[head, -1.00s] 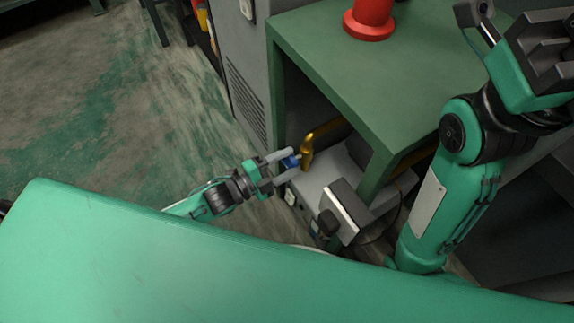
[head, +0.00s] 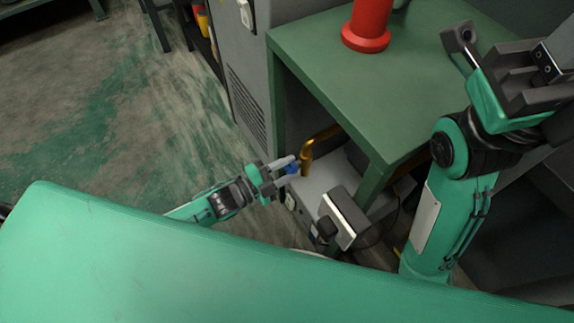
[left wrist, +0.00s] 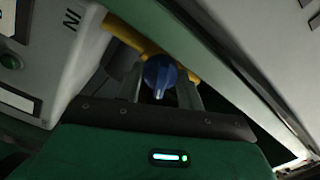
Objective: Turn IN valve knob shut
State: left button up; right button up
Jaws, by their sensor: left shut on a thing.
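The blue valve knob (left wrist: 160,74) sits on a brass-yellow pipe (left wrist: 126,33) beside the lettering IN in the left wrist view. In the head view the blue knob (head: 291,168) shows at the bend of the golden pipe (head: 307,158), on top of the grey machine (head: 322,185) under the green table. My left gripper (head: 288,166) is shut on the knob, with its fingers on either side of it; they also show in the left wrist view (left wrist: 160,90). My right gripper (head: 535,80) is raised at the upper right, away from the knob; its jaw state is unclear.
A green table (head: 395,85) stands over the machine, with a red cylinder (head: 366,30) on it. A dark box with a pale edge (head: 343,217) sits on the machine's front. A grey cabinet (head: 243,75) stands behind. The floor at left (head: 110,130) is clear.

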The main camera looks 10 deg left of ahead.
dwell(0.3)
pick_arm(q)
jog(key=o, duration=0.9)
jog(key=shift+o, duration=0.2)
